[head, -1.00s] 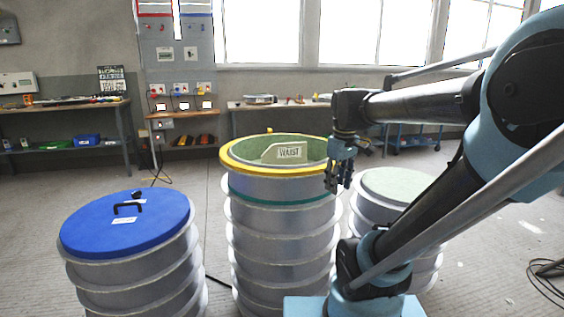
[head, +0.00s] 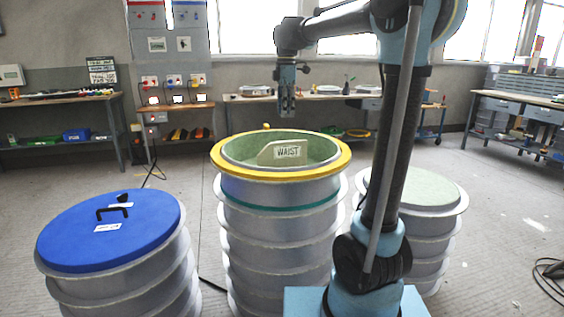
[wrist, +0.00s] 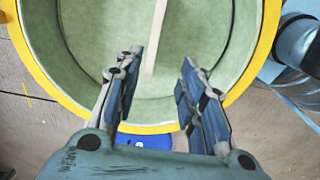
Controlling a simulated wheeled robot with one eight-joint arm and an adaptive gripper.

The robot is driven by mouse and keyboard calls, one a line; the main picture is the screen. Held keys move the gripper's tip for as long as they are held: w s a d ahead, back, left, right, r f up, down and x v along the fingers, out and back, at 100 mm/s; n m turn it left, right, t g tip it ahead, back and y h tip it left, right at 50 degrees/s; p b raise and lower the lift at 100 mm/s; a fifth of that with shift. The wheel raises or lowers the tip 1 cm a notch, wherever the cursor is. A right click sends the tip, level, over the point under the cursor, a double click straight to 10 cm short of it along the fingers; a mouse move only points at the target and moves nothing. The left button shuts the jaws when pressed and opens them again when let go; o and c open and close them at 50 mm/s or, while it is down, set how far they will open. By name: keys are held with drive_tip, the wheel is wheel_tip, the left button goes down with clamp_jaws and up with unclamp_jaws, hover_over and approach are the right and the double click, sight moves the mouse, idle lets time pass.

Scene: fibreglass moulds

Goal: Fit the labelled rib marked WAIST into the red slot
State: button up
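The pale green rib marked WAIST (head: 284,152) stands upright inside the open, green-lined mould with a yellow rim (head: 222,163). In the wrist view the rib (wrist: 156,40) shows as a thin pale strip seen edge-on, ahead of the fingertips. My gripper (head: 287,112) hangs pointing down, above the far part of the mould and apart from the rib. In the wrist view my gripper (wrist: 162,58) is open, with its two fingers wide apart and nothing between them. I cannot make out a red slot in either view.
A mould with a blue lid and black handle (head: 110,232) stands at left. A mould with a pale green top (head: 415,188) stands at right, partly behind my arm. Benches line the back wall (head: 60,100). A dark cable (head: 550,270) lies on the floor at right.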

approach(283, 151)
drive_tip(key=f, duration=0.5)
drive_tip(key=shift+w+d, duration=0.15)
drive_tip(key=shift+d, duration=0.05)
drive_tip(key=shift+w+a+f, duration=0.1)
drive_tip(key=shift+w+f, duration=0.1)
drive_tip(key=shift+f, duration=1.15)
drive_tip(key=shift+w+a+f, duration=0.1)
drive_tip(key=shift+w+f, duration=0.05)
drive_tip(key=shift+f, duration=1.2)
clamp_jaws()
